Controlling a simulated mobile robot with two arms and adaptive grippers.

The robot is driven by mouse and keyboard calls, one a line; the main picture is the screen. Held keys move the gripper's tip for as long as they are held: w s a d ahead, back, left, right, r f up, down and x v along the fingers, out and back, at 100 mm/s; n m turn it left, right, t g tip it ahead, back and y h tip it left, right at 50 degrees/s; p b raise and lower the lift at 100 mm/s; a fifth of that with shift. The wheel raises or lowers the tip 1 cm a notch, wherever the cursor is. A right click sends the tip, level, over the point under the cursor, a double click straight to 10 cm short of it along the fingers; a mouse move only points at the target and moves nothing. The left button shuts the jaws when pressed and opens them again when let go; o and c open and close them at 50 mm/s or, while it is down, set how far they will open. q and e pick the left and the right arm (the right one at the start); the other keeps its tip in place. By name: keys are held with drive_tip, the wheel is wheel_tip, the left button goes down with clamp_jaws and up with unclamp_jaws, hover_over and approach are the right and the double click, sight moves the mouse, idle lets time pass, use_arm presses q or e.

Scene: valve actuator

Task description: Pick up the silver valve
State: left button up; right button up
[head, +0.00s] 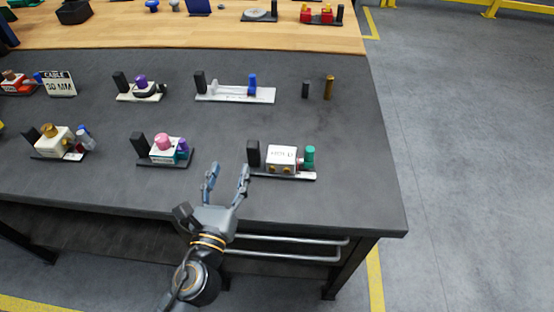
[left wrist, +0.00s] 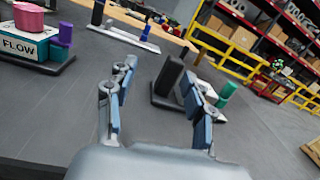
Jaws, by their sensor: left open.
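No part is clearly identifiable as the silver valve. My left gripper (head: 228,167) is open and empty over the table's front part, between the pink-knob assembly (head: 163,142) and the white box with a teal knob (head: 282,156). The right finger partly hides the base with the black post (left wrist: 168,76) and teal knob (left wrist: 226,94). My right gripper is not in view.
The dark table (head: 330,190) carries several assemblies. A pale plate with a blue knob (head: 252,84) and a brass pin (head: 328,87) stand farther back. A wooden bench (head: 180,35) with more parts lies behind. Table surface is clear between the two rows.

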sight(252, 151)
use_arm(q)
drive_tip(key=s+d, duration=0.2)
drive_tip(key=d, duration=0.1)
drive_tip(key=shift+y, duration=0.3)
drive_tip(key=shift+s+d+g, duration=0.25)
drive_tip(key=shift+d+g, duration=0.05)
drive_tip(key=shift+w+d+m, duration=0.1)
drive_tip(key=shift+d+m, duration=0.05)
drive_tip(key=shift+m, duration=0.15)
drive_tip(key=w, duration=1.1)
drive_tip(key=shift+w+f, duration=0.35)
drive_tip(key=shift+w, duration=0.05)
drive_tip(key=shift+s+r, duration=0.1)
clamp_jaws()
